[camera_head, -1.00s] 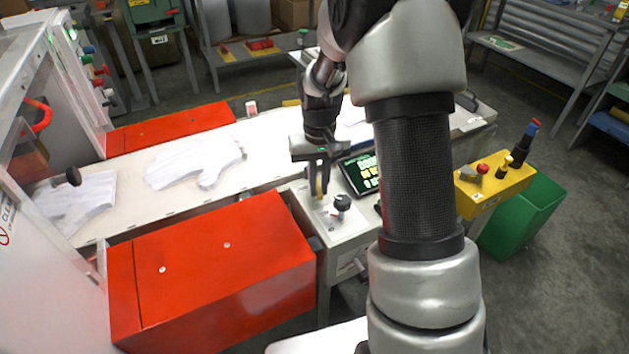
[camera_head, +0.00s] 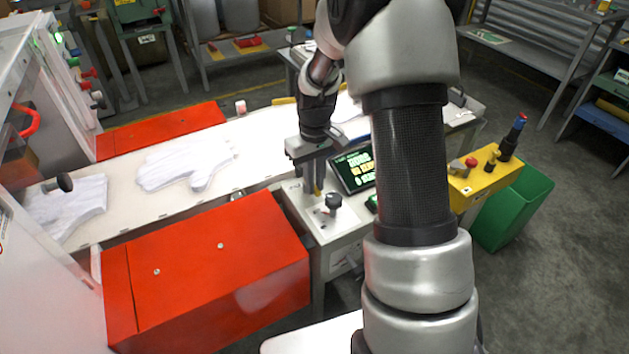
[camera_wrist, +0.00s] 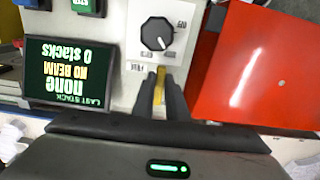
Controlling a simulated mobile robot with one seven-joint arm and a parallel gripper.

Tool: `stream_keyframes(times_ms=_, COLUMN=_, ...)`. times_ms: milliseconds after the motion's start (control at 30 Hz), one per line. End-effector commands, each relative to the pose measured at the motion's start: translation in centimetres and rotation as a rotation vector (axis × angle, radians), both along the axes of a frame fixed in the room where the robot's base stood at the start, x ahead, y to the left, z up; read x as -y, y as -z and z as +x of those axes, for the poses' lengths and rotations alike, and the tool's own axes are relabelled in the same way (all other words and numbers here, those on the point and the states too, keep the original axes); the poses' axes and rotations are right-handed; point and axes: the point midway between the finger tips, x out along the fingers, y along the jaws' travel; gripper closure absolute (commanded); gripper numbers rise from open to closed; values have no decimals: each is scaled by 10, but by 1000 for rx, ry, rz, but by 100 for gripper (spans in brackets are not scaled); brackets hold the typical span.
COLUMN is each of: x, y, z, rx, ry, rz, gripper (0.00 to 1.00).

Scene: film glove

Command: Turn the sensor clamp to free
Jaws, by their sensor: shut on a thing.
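The sensor clamp appears as a small yellow lever (camera_wrist: 160,86) on a light grey box (camera_head: 346,229). My gripper (camera_wrist: 161,98) is shut on the lever, with one dark finger on each side of it in the wrist view. In the head view my gripper (camera_head: 317,188) points down at the box top, just left of a black knob (camera_head: 333,201). The knob (camera_wrist: 157,34) has a dial scale around it. Small labels lie beside the lever, too small to read surely. The lever's base is partly hidden by the fingers.
A screen (camera_wrist: 68,75) beside the lever reads "NO BEAM" and "0 stacks". A red cabinet (camera_head: 210,270) stands close on the other side. White glove-shaped sheets (camera_head: 185,165) lie on the pale conveyor (camera_head: 256,140) behind. A yellow control box (camera_head: 473,185) stands to the right.

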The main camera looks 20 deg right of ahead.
Motion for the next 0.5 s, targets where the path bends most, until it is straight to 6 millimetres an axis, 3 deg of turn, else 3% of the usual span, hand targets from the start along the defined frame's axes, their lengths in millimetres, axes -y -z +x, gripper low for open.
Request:
stream_keyframes(times_ms=67, x=0, y=-1, z=1, rx=3, ry=-3, rz=-1, gripper=100)
stream_keyframes(times_ms=100, x=0, y=-1, z=1, rx=3, ry=-3, rz=-1, gripper=86)
stream_keyframes(times_ms=200, x=0, y=-1, z=1, rx=2, ry=-2, rz=-2, gripper=69)
stream_keyframes(times_ms=500, x=0, y=-1, z=0, rx=1, ry=-1, rz=-1, gripper=69)
